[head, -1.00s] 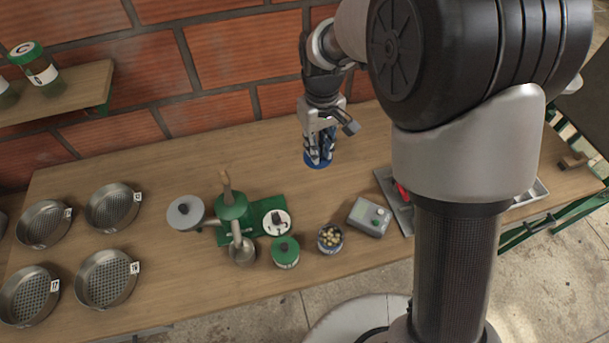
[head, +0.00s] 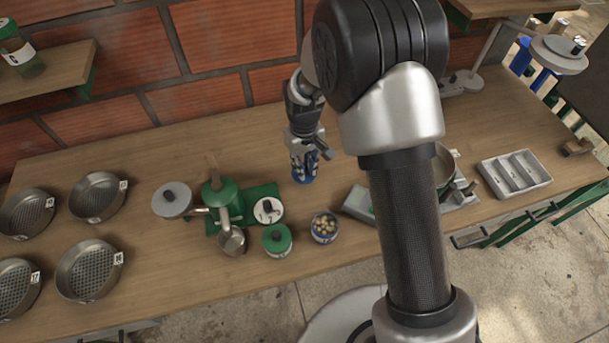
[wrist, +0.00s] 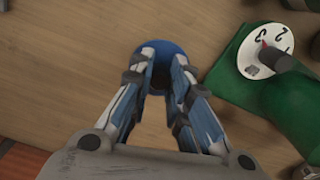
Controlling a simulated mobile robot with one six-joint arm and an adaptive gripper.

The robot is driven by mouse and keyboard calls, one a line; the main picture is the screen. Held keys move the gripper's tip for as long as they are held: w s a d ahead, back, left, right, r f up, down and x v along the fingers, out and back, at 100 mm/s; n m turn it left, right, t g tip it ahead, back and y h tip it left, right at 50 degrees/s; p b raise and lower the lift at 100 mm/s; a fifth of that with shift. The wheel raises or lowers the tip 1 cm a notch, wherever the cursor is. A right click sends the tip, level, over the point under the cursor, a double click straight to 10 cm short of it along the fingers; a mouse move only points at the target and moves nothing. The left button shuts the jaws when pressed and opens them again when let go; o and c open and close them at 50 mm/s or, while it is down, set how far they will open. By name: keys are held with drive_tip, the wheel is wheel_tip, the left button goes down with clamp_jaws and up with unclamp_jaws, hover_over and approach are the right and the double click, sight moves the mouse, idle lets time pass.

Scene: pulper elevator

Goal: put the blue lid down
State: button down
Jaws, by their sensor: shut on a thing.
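The blue lid (wrist: 158,50) is a small round disc with a dark knob, held between the fingertips of my gripper (wrist: 160,82) in the wrist view. In the head view the blue lid (head: 304,178) shows just under my gripper (head: 305,165), low over the bare wooden table behind the open jar (head: 324,228). The fingers are closed around its knob. I cannot tell whether the lid touches the table.
A green pulper (head: 221,196) on a green base with a numbered dial stands left of my gripper. A green-lidded jar (head: 277,239) stands in front. Several sieves (head: 91,268) fill the left side. A divided tray (head: 515,173) is at the right. Table around the lid is clear.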

drive_tip(key=shift+f+b, duration=0.55)
drive_tip(key=shift+f, duration=1.45)
drive_tip(key=shift+f, duration=0.2)
drive_tip(key=c, duration=1.5)
unclamp_jaws()
